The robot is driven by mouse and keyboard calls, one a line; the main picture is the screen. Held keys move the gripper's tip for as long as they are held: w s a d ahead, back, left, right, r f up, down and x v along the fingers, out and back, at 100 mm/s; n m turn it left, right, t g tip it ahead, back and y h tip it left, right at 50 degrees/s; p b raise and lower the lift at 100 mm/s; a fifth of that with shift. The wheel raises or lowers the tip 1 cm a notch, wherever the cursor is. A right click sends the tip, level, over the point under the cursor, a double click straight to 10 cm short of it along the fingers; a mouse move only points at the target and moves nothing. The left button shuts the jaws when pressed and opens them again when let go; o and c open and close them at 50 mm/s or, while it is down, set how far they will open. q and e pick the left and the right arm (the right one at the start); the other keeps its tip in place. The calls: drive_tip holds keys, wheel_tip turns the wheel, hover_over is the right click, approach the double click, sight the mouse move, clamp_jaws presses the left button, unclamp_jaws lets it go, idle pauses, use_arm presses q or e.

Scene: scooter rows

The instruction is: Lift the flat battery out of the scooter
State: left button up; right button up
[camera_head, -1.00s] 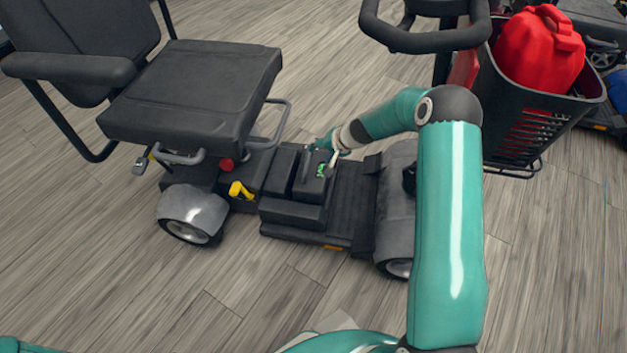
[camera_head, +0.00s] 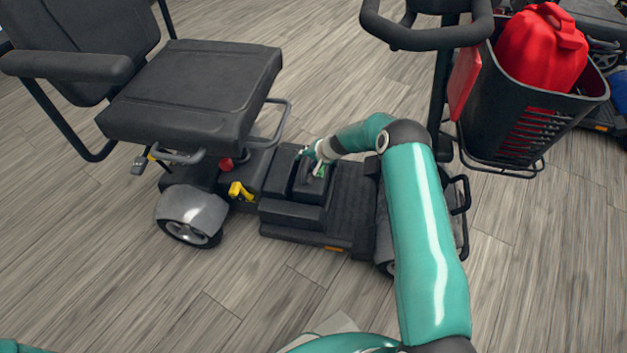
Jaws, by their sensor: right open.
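The scooter (camera_head: 345,205) stands side-on, with its black seat at the left and its tiller at the right. Two black battery blocks sit side by side in its deck: a left block (camera_head: 279,172) and a right block (camera_head: 309,192). A small green mark shows on top of the right block. I cannot tell from here which one is flat. My right gripper (camera_head: 312,160) is open, over the top of the right block near its handle. Its fingers are small and partly merge with the dark block, so contact is unclear. My left gripper is not in view.
A yellow lever (camera_head: 240,191) and a red knob (camera_head: 226,164) sit by the rear wheel. The seat (camera_head: 195,95) overhangs to the left. A basket (camera_head: 545,115) with a red can (camera_head: 541,48) hangs at the right. Wooden floor is clear in front.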

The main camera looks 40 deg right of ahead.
clamp_jaws()
drive_tip(key=shift+w+d+r, duration=0.1)
drive_tip(key=shift+r, duration=0.1)
idle(0.3)
drive_tip(key=shift+r, duration=0.1)
